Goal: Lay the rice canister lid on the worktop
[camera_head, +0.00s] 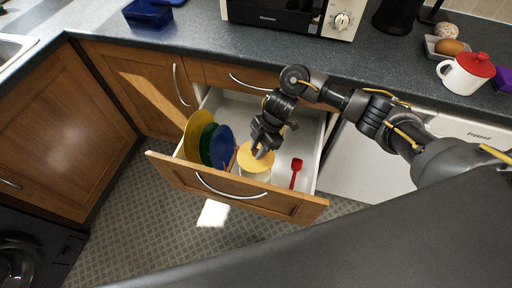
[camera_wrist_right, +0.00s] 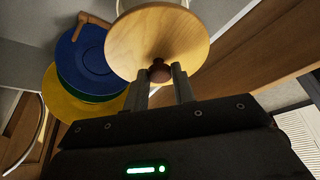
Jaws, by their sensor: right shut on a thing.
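The rice canister lid is a round light-wood disc (camera_head: 252,161), seen from above in the head view. It sits over a white canister (camera_head: 254,177) inside the open drawer (camera_head: 288,207). My right gripper (camera_head: 260,152) reaches down into the drawer from above. In the right wrist view its two fingers are closed around the dark knob (camera_wrist_right: 160,72) of the lid (camera_wrist_right: 152,36). I cannot tell whether the lid touches the canister rim or is slightly raised. The dark worktop (camera_head: 205,52) runs behind the drawer. My left gripper is not visible.
Yellow, green and blue plates (camera_head: 221,147) stand left of the canister in the drawer. A red spatula (camera_head: 296,172) lies to its right. The microwave (camera_head: 290,15), a blue tray (camera_head: 148,13), an egg dish (camera_head: 446,48) and a red-lidded mug (camera_head: 467,72) stand on the worktop. Its front-left stretch is clear.

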